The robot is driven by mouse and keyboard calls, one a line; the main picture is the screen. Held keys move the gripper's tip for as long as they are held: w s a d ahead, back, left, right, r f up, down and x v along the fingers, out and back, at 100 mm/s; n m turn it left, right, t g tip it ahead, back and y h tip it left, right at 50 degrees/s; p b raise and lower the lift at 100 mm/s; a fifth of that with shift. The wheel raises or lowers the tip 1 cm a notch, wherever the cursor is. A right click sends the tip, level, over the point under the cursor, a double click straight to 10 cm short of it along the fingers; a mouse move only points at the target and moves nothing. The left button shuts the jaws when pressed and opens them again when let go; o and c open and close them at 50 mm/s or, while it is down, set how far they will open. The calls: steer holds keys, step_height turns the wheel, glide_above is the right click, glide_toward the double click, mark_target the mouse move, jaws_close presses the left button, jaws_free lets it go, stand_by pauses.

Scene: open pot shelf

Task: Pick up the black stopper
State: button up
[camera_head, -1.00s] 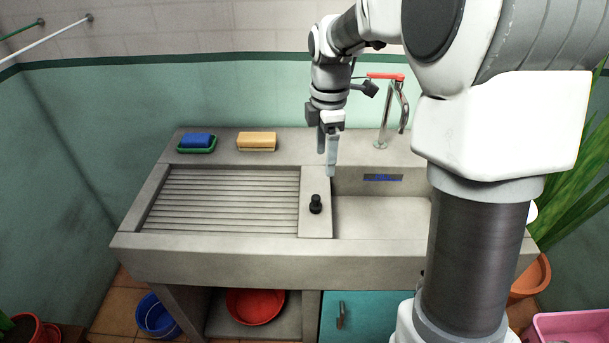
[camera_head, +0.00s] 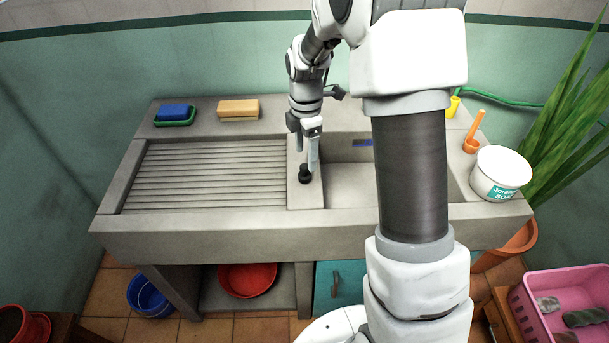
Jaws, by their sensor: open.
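The black stopper (camera_head: 305,176) stands upright on the flat strip between the ribbed drainboard and the sink basin. My gripper (camera_head: 306,162) points down just above and behind the stopper, with its two fingers apart. The nearer fingertip comes down close to the stopper's top. I cannot tell whether it touches the stopper or whether the stopper lies between the fingers. Nothing shows held in the jaws.
The ribbed drainboard (camera_head: 210,178) is bare to the left. A white tub (camera_head: 500,174) stands at the right. My arm hides part of the basin (camera_head: 349,186).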

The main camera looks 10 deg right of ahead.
mark_target(304, 165)
steer(key=shift+s+a+f+b, duration=0.1)
steer(key=shift+f+b, duration=0.1)
steer(key=shift+f, duration=1.4)
steer(key=shift+s+a+f+b, duration=0.1)
steer(key=shift+f+b, duration=0.05)
steer(key=shift+f, duration=1.4)
steer(key=shift+c, duration=0.2)
steer(key=shift+w, duration=0.1)
jaws_close()
